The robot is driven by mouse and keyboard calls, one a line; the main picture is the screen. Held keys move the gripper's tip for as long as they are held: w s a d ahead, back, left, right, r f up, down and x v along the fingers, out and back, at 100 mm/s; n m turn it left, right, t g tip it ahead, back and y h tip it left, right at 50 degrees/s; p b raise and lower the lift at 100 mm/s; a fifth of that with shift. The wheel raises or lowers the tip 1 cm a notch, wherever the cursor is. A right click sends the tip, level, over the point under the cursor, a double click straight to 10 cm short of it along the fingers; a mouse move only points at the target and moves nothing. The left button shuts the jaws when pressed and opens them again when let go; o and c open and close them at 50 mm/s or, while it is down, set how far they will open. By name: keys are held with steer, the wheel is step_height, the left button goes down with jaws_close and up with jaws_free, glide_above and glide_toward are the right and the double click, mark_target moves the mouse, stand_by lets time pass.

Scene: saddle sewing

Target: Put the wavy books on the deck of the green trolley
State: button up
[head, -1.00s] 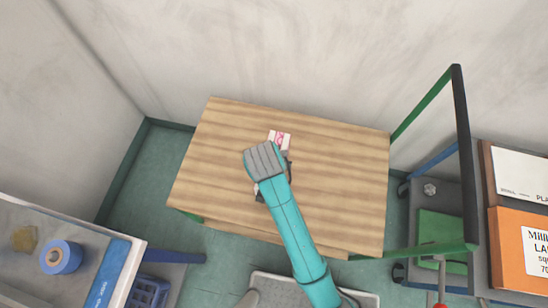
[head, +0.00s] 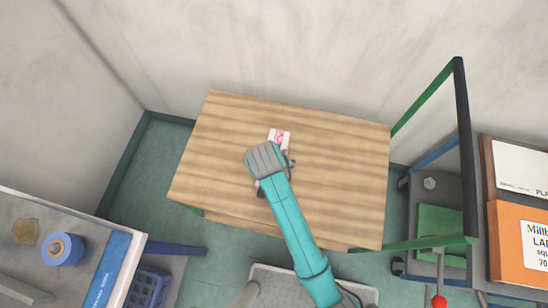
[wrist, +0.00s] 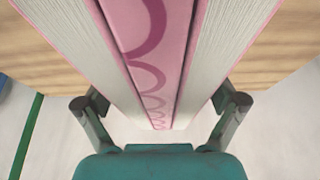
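The wavy books (wrist: 150,42) fill the middle of the wrist view: a pink spine with a darker wavy line, pale page blocks and pink cover edges on both sides. Their pink and white end (head: 279,136) shows beyond my wrist in the head view. My gripper (wrist: 162,108) has one dark finger against each side of the books and is shut on them. In the head view my gripper (head: 274,172) is over the wooden deck (head: 340,180) of the green trolley (head: 424,103), mostly hidden by my wrist. I cannot tell whether the books touch the deck.
The deck around the books is bare. The trolley's upright handle frame stands on the right. A grey cart with an orange box (head: 520,240) is beyond it. A table with a blue tape roll (head: 62,249) is at lower left. Walls stand close behind and left.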

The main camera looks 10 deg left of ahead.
steer(key=shift+r, duration=0.15)
steer(key=v, duration=1.2)
stand_by(0.3)
